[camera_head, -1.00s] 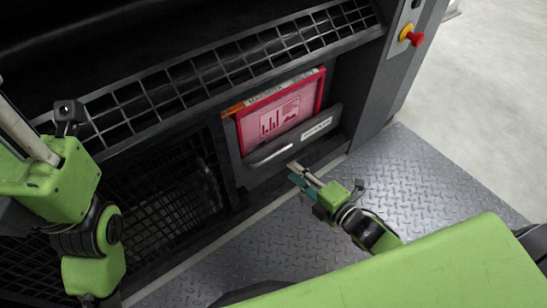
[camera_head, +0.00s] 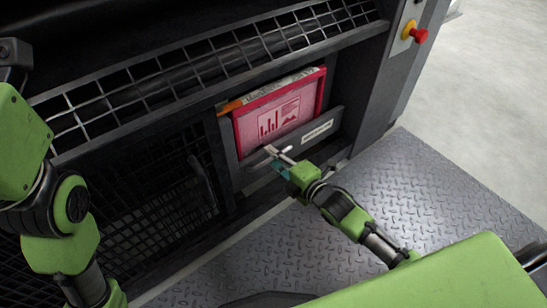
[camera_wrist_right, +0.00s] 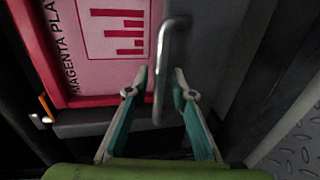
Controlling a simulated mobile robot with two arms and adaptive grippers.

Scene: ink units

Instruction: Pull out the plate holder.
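The plate holder (camera_head: 318,133) is a dark grey pocket low in the machine's front, with a white label and a metal bar handle (camera_wrist_right: 161,75). A magenta-framed plate (camera_head: 280,117) with a chart picture stands in it. The frame also shows in the right wrist view (camera_wrist_right: 95,100), with "MAGENTA PLA" lettering. My right gripper (camera_head: 277,152) is at the handle. In the right wrist view, its two fingers (camera_wrist_right: 160,74) stand apart on either side of the bar, with small gaps visible. My left arm is at the left edge; its fingers are out of view.
A wire mesh guard (camera_head: 220,62) runs above the holder, and another mesh panel (camera_head: 140,190) is to its left. A red emergency button (camera_head: 420,36) is on the column at upper right. The tread-plate floor (camera_head: 430,190) is clear at right.

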